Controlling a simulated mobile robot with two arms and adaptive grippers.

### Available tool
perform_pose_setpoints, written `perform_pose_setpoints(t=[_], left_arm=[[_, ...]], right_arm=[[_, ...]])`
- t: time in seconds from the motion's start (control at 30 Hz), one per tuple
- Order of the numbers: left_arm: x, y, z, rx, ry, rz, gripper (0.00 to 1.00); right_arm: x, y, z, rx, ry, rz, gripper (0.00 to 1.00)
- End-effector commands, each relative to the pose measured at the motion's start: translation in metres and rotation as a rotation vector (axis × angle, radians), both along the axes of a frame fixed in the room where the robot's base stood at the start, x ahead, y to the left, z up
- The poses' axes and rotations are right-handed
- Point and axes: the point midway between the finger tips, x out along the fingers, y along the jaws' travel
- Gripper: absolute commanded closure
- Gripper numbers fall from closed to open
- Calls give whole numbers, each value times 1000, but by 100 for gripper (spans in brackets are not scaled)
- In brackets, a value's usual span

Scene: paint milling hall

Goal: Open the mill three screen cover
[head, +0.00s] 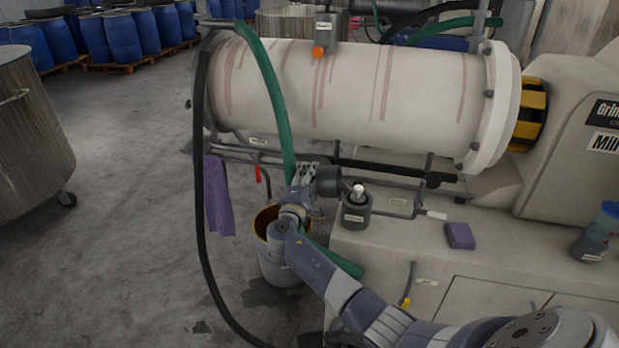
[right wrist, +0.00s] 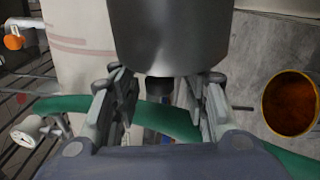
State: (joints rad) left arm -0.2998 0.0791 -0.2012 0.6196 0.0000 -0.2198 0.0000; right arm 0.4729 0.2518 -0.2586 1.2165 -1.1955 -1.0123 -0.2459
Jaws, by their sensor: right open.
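The mill's long white cylinder (head: 350,85) lies across the head view, streaked with red. My right gripper (head: 306,176) is below its left part, beside a dark grey round fitting (head: 328,181). In the right wrist view a dark grey cylindrical body (right wrist: 168,38) lies ahead of the open gripper (right wrist: 165,90), near its fingertips. The fingers are apart on either side of its lower end; I cannot tell whether they touch it. No label readable as a screen cover shows. My left gripper is not in view.
A green hose (head: 270,90) hangs past my right gripper. A bucket (head: 277,268) with orange inside stands below. A purple cloth (head: 217,195) hangs at left. A labelled dark pot (head: 356,212) and purple block (head: 460,236) sit on the ledge. The floor at left is mostly clear.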

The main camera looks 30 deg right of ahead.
Motion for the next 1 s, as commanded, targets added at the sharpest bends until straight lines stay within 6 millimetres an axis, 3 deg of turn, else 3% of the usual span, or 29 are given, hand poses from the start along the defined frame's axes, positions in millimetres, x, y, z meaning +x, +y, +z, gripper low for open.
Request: perform_pose_setpoints(t=[0.27,0.4,0.47,1.0], left_arm=[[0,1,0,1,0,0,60],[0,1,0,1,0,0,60],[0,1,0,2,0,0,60],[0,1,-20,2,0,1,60]], right_arm=[[1,-1,0,0,0,1,59],[1,-1,0,0,0,1,90],[1,-1,0,1,1,1,100],[-8,-6,14,136,-153,2,100]])
